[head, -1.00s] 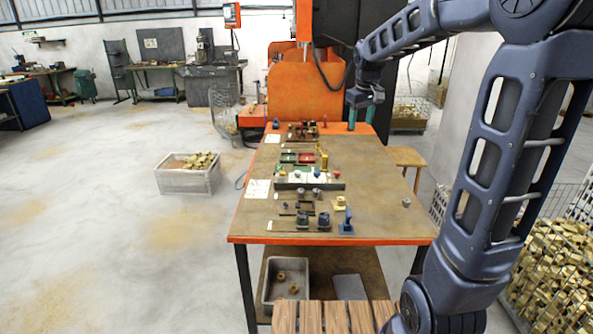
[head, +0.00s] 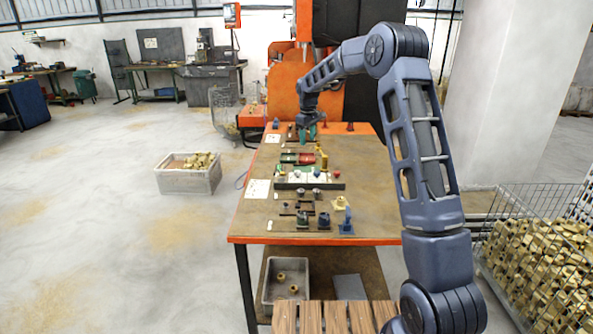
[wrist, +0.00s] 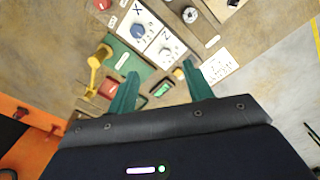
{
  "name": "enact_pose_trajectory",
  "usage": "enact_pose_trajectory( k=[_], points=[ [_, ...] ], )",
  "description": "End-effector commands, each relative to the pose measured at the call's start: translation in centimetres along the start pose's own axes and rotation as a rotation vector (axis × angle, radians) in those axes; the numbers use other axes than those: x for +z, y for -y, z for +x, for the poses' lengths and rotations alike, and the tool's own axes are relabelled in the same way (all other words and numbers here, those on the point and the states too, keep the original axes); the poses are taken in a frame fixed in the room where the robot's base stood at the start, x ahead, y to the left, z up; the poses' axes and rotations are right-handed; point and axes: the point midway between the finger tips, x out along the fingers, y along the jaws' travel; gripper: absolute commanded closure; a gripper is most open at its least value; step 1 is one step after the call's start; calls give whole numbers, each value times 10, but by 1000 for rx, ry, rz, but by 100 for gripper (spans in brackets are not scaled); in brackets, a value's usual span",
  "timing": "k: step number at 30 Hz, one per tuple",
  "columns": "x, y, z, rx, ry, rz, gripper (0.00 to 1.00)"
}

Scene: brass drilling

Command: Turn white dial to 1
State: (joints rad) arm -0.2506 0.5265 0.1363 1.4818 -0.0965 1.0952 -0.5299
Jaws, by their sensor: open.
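White panels marked X and Z (wrist: 153,35) show in the wrist view beyond my fingers. I cannot tell which is the white dial, and no number 1 is readable. In the head view the white panels (head: 312,178) are small, mid-table. My gripper (wrist: 160,80) is open and empty, with green fingers apart. In the head view my gripper (head: 307,133) is over the far part of the table, beyond the panels.

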Motion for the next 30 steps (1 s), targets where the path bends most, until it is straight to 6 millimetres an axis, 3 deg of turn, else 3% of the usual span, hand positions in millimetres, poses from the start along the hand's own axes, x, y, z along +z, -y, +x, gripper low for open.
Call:
enact_pose_trajectory(
  k=[3,10,19,30],
  points=[
    [-27,0,31,-19,13,-47,49],
    [-56,-1,64,-37,24,-99,49],
    [-60,0,87,-41,26,-109,49],
    [-57,2,149,-41,27,-108,49]
  ],
)
